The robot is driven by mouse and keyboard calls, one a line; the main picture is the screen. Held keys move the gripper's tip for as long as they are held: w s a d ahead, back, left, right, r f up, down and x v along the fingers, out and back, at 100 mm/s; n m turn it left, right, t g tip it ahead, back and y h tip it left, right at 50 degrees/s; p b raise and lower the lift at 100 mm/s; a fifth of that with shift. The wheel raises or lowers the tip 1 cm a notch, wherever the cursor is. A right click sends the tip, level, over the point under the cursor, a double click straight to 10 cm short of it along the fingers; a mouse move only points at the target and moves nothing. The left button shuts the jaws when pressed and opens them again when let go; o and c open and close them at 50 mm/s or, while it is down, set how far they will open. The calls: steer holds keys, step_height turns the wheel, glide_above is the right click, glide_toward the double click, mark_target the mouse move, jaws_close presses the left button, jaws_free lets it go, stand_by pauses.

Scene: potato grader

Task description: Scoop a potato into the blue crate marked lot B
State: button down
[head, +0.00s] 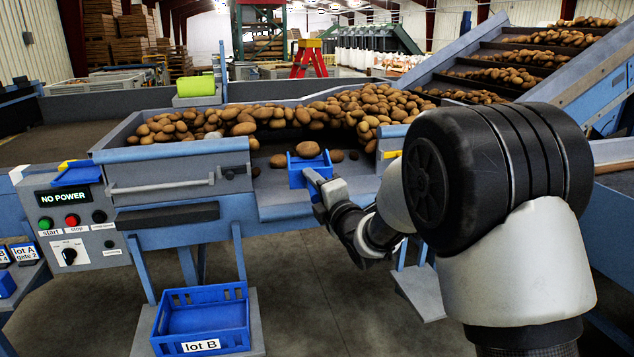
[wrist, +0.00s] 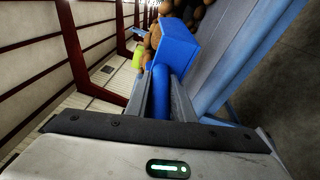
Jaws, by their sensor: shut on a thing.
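My gripper (head: 327,192) is shut on the handle of a blue scoop (head: 309,172). The scoop also shows in the wrist view (wrist: 180,50), its handle (wrist: 161,95) between my fingers. In the head view a potato (head: 308,149) shows at the top of the scoop, seemingly in it. The scoop is at the front opening of the grader's trough, above the sloping blue chute. The blue crate marked lot B (head: 201,324) stands low at the front left, on a grey platform. The part of its inside that shows is empty.
Many potatoes (head: 370,104) lie in the trough behind the scoop, with a few loose ones near the opening. A control box (head: 75,222) reading NO POWER is at the left. A blue leg (head: 240,252) stands behind the crate. Open floor lies right of the crate.

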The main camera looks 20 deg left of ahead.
steer(key=s+a+p, duration=0.1)
steer(key=s+a, duration=1)
steer(key=s, duration=0.5)
steer(key=s+a, duration=1.1)
steer(key=s, duration=0.5)
steer(key=shift+s+p, duration=0.3)
steer(key=shift+p, duration=0.05)
stand_by(0.4)
step_height(320, 180, down, 35)
steer(key=b, duration=0.1)
steer(key=shift+f+b, duration=0.2)
steer(key=shift+b, duration=0.15)
stand_by(1.9)
